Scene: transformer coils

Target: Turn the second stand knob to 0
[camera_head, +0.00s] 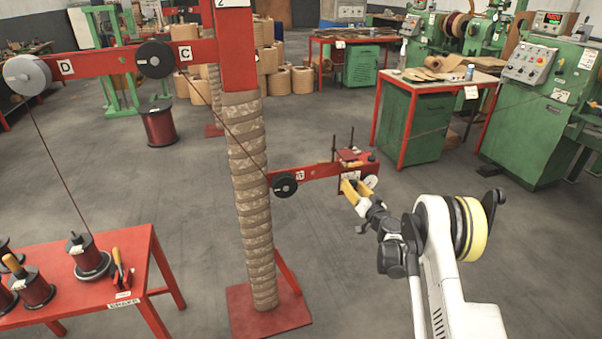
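The second stand is a red post (235,50) marked "2", wrapped lower down in a brown band, on a red floor plate. A lower red arm (312,172) reaches right from it, with a black wheel (285,185) near the letter B. At this arm's right end is a small red tensioner block with upright rods (343,148) and a pale round disc (370,182), perhaps the knob. No scale reading is legible. My gripper (355,189), with yellow fingers, is at this end, its fingers apart, overlapping the block in view. I cannot tell whether it touches.
A red table (135,262) with several dark red spools stands at lower left. Upper wheels C (155,58) and D (27,75) carry a thin wire down to the table and the lower wheel. A green-cabinet table (445,84) and machine (550,100) stand right; grey floor lies between.

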